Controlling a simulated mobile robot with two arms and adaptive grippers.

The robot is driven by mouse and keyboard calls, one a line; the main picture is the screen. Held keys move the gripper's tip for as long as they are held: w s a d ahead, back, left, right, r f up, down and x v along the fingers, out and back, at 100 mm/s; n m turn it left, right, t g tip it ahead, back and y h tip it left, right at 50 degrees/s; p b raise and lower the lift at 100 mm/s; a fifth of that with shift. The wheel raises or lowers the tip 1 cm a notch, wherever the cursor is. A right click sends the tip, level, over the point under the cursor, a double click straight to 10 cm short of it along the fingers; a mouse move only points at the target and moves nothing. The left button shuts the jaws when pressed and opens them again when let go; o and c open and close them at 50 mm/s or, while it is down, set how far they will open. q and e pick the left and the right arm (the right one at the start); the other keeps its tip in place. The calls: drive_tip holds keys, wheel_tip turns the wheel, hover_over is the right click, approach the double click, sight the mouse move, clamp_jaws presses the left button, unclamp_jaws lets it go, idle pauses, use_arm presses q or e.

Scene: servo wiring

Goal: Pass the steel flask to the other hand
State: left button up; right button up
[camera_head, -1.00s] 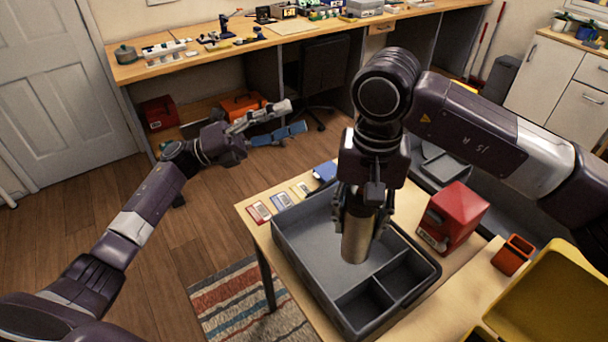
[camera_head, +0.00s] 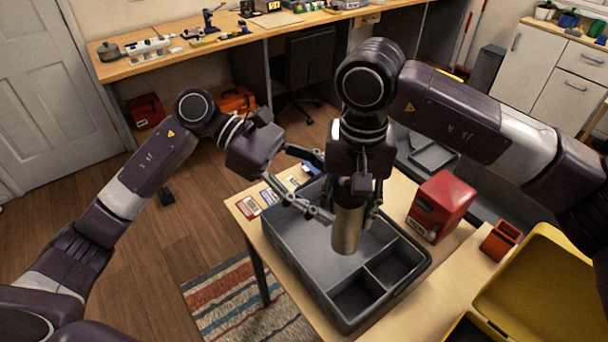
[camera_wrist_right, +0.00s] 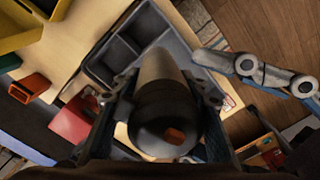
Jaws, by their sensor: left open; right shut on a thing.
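The steel flask (camera_head: 347,226) hangs upright above the grey divided tray (camera_head: 292,262). My right gripper (camera_head: 354,200) is shut around its upper part from above. In the right wrist view the flask (camera_wrist_right: 160,110) shows its dark cap end towards the camera, between the right fingers. My left gripper (camera_head: 322,190) is open, with its fingers reaching in from the left at the flask's side. In the right wrist view a left finger (camera_wrist_right: 240,66) lies to the right of the flask; I cannot tell whether it touches.
A red box (camera_head: 440,205) and a small orange holder (camera_head: 501,241) stand right of the tray. A yellow bin (camera_head: 540,285) is at the lower right. Labelled cards (camera_head: 248,207) lie at the table's left edge. A workbench (camera_head: 180,55) runs along the back wall.

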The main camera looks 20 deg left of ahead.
sight(353, 206)
use_arm(q)
drive_tip(key=shift+x, duration=2.5)
drive_tip(key=c, duration=1.4)
drive_tip(key=shift+r, duration=0.1)
clamp_jaws()
use_arm(e)
drive_tip(key=o, duration=1.6)
drive_tip(key=shift+r, duration=0.1)
